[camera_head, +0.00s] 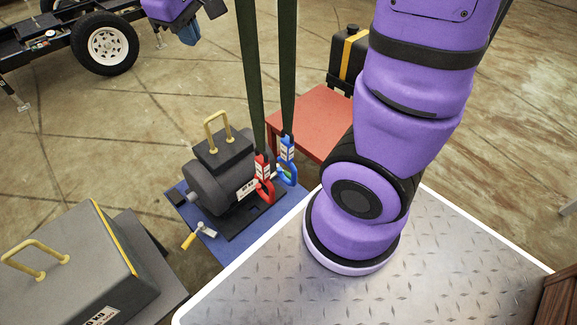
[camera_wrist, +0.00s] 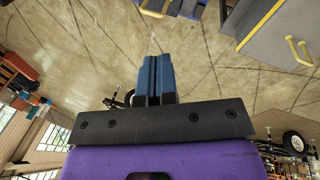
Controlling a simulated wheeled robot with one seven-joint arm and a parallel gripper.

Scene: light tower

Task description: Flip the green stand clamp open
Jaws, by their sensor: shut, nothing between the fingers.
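I cannot pick out a green stand clamp in either view. My gripper (camera_head: 189,34) shows at the top of the head view, with its blue fingers pointing down, above the floor and left of the dark green straps. In the wrist view its blue fingers (camera_wrist: 155,80) are pressed together with nothing between them. It is apart from every object in sight.
Two dark green straps (camera_head: 254,75) hang down to a red hook (camera_head: 264,178) and a blue hook (camera_head: 287,160). A grey motor-like unit (camera_head: 215,170) stands on a blue platform (camera_head: 208,248). A grey box (camera_head: 75,265) stands left. A wheeled trailer (camera_head: 60,40) is behind, with open floor between.

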